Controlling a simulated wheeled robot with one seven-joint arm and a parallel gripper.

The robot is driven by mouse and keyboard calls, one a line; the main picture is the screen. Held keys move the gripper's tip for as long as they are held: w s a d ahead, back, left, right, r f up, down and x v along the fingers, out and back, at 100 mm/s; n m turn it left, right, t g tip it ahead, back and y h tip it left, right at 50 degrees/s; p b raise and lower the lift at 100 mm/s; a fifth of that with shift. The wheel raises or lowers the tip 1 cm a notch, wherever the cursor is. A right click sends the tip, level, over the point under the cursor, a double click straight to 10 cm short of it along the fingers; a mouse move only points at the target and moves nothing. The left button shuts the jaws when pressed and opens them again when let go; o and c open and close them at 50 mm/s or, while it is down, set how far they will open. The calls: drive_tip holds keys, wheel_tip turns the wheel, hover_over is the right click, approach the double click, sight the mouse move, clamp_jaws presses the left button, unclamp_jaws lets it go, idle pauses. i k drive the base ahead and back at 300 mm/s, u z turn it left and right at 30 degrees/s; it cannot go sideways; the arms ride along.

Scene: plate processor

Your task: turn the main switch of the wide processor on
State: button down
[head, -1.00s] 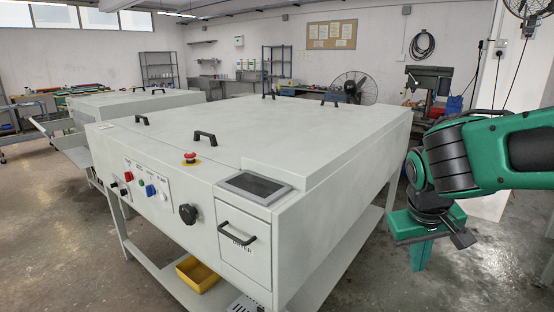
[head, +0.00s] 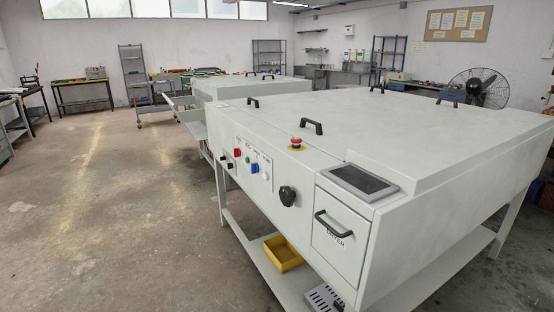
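The wide processor (head: 440,135) is the large pale grey machine that fills the middle and right of the head view. Its front faces left and toward me. A black rotary knob (head: 287,196) sits on this front, left of the drawer marked DRYER; which way it is set is too small to tell. A button panel (head: 254,170) further left has red, green, blue and white buttons, with small black knobs at its far end. A red emergency stop (head: 296,143) stands on the top edge. My gripper is outside the view.
A yellow bin (head: 283,252) and a perforated tray (head: 324,298) are on the lower shelf. The dryer drawer handle (head: 333,228) sticks out from the front. A second grey machine (head: 250,88) stands behind. The concrete floor (head: 110,210) to the left is clear.

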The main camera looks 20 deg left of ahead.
sight(237, 151)
drive_tip(key=u, duration=1.3)
drive_tip(key=k, duration=0.5)
drive_tip(key=u, duration=0.7)
drive_tip(key=i, duration=2.65)
drive_tip(key=z, duration=0.85)
drive_tip(key=i, duration=0.8)
drive_tip(key=z, duration=0.65)
